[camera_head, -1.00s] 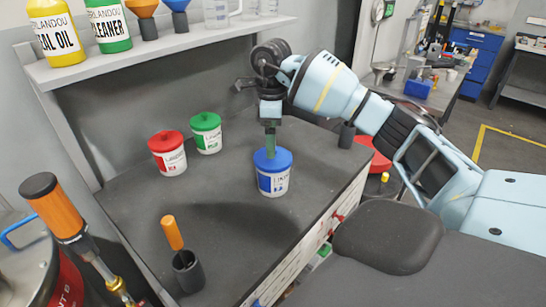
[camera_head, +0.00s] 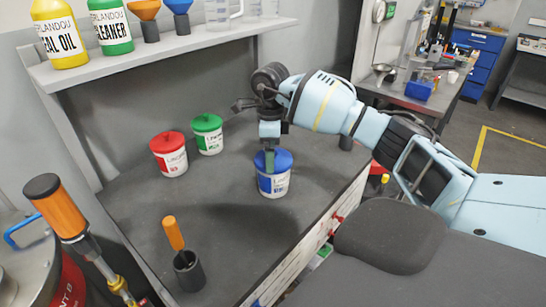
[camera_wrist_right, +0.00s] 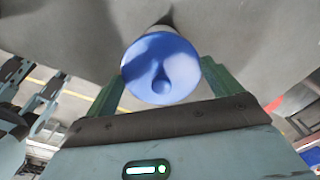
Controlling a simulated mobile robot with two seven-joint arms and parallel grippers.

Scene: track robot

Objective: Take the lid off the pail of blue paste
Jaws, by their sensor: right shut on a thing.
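The pail of blue paste (camera_head: 273,186) is white with a blue label and stands upright on the grey bench. Its blue lid (camera_head: 284,158) is on top of it; I see no gap between lid and pail. My right gripper (camera_head: 270,160) reaches down from above and is shut on the lid. In the right wrist view, the round lid (camera_wrist_right: 160,55) with its small knob sits between the two green fingers, and part of the white pail shows beyond it. My left gripper is not in view.
A red-lidded pail (camera_head: 170,158) and a green-lidded pail (camera_head: 207,138) stand to the left on the bench. An orange-handled tool (camera_head: 173,233) stands in a dark cup (camera_head: 189,272) near the front. A shelf (camera_head: 170,50) with bottles runs above.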

